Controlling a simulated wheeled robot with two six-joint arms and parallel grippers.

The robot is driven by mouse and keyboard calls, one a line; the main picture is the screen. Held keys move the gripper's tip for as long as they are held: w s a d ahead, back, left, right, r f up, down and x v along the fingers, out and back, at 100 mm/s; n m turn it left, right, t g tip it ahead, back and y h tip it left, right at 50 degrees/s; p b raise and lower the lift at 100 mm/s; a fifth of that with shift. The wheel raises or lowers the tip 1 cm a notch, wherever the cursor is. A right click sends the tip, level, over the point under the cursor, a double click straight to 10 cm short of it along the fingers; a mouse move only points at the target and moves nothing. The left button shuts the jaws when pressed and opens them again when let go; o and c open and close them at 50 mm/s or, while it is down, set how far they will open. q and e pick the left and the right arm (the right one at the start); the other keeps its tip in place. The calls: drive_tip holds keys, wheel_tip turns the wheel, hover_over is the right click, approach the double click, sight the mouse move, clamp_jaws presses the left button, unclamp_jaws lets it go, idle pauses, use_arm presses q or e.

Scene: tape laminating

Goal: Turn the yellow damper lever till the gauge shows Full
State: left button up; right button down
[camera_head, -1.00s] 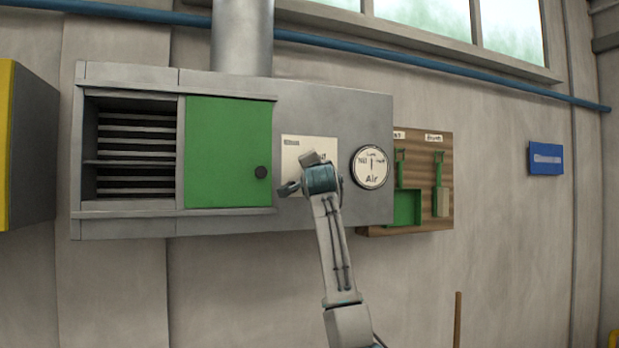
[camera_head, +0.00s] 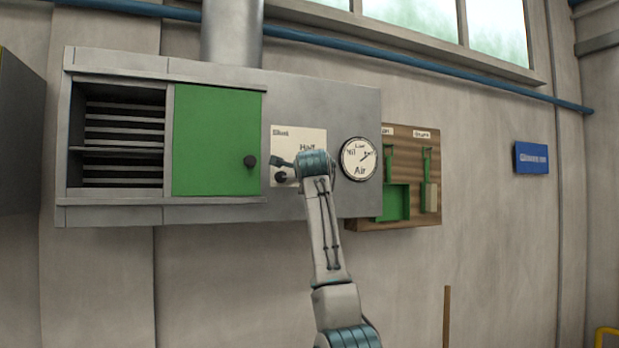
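The air gauge (camera_head: 360,159) is a round white dial with a black rim, and its needle points to the upper right. The dial's small words are mostly unreadable. The cream damper plate (camera_head: 298,137) is left of the gauge, with "Shut" and "Half" readable on it. My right gripper (camera_head: 279,170) is in front of the plate's lower part, its arm rising from below. No yellow lever shows; my gripper and wrist cover part of the plate. Whether the fingers are open or shut, or touch anything, I cannot tell. My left gripper is out of view.
A green door (camera_head: 217,140) with a dark knob (camera_head: 249,161) is left of the plate, beside an open slatted rack (camera_head: 122,137). A wooden board (camera_head: 412,150) with green tools is right of the gauge. The wall farther right is mostly clear.

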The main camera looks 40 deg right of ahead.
drive_tip(key=shift+f, duration=0.2)
idle(0.3)
drive_tip(key=c, duration=1.3)
unclamp_jaws()
drive_tip(key=shift+c, duration=0.2)
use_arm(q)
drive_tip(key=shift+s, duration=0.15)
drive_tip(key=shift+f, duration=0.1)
use_arm(e)
drive_tip(key=shift+s+a+b, duration=0.3)
drive_tip(key=shift+s+b, duration=0.1)
use_arm(q)
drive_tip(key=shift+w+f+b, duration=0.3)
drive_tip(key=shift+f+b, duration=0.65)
drive_tip(key=shift+b, duration=0.05)
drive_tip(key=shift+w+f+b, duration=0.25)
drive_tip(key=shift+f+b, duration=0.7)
use_arm(e)
drive_tip(key=shift+r+v, duration=0.2)
drive_tip(key=shift+v, duration=4.7)
drive_tip(key=shift+d, duration=0.1)
